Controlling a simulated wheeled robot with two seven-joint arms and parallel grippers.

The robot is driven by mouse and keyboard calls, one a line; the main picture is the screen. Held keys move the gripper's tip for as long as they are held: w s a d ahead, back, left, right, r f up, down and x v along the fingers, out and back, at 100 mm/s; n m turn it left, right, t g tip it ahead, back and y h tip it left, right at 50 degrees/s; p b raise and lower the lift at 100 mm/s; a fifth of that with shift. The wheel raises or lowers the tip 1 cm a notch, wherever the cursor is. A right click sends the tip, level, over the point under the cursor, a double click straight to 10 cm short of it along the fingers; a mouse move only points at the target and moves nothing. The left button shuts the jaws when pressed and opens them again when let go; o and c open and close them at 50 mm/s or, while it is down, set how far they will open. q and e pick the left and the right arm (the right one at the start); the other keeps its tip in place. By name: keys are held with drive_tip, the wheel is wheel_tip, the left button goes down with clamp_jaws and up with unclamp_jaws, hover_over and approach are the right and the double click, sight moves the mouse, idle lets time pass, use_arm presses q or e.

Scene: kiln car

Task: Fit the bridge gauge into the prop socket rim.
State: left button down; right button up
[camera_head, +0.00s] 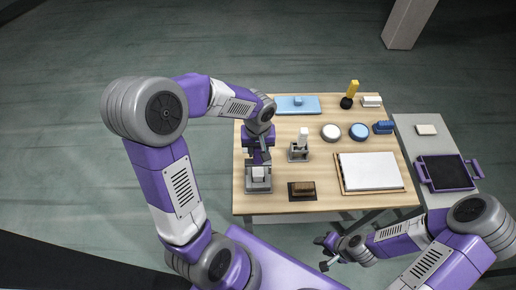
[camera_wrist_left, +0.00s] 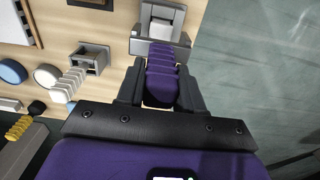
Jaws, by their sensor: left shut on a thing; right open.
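My left gripper (camera_head: 258,157) is shut on a purple ribbed piece, seen clearly in the left wrist view (camera_wrist_left: 164,72), which I take to be the bridge gauge. Its far end reaches toward a grey block (camera_head: 258,185) with a pale top piece, at the table's front left. The block also shows in the left wrist view (camera_wrist_left: 158,47). I take this block to be the prop socket. I cannot tell whether the purple piece touches it. My right gripper (camera_head: 323,253) is open and empty, off the table's front edge.
A grey holder (camera_head: 298,156) with a white ribbed piece stands right of my left gripper. A dark tray with a brown block (camera_head: 303,189) lies in front of it. A white board (camera_head: 370,171), round pots (camera_head: 331,132) and a side table with a purple-handled tray (camera_head: 446,172) are further right.

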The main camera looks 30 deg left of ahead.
sight(258, 159)
use_arm(q)
drive_tip(key=shift+f+b, duration=0.4)
drive_tip(key=shift+f, duration=0.45)
drive_tip(key=shift+f+b, duration=0.35)
drive_tip(key=shift+b, duration=0.15)
drive_tip(key=shift+f+b, duration=1.5)
drive_tip(key=shift+f, duration=0.1)
drive_tip(key=c, duration=0.6)
unclamp_jaws()
drive_tip(key=shift+c, duration=0.2)
drive_tip(key=shift+o, duration=0.8)
drive_tip(key=shift+r, duration=0.3)
drive_tip(key=shift+r+p, duration=1.65)
drive_tip(key=shift+r, duration=0.25)
